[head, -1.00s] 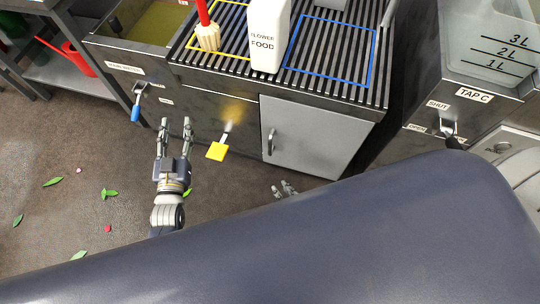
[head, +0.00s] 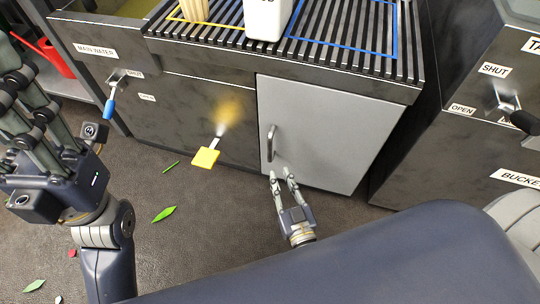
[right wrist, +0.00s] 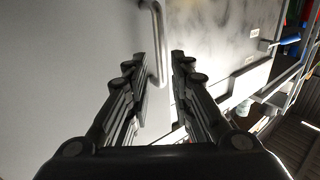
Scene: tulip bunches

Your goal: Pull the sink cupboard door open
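The sink cupboard door (head: 325,135) is a light grey panel under the slatted counter and looks shut. Its upright bar handle (head: 271,145) is near the door's left edge. My right gripper (head: 281,174) is open and empty just below the handle, fingers pointing towards the door.
A yellow tag (head: 206,157) sticks out from the dark panel left of the door. A blue-handled lever (head: 109,107) is further left. The counter (head: 350,78) overhangs above. A dark cabinet (head: 440,150) stands to the right.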

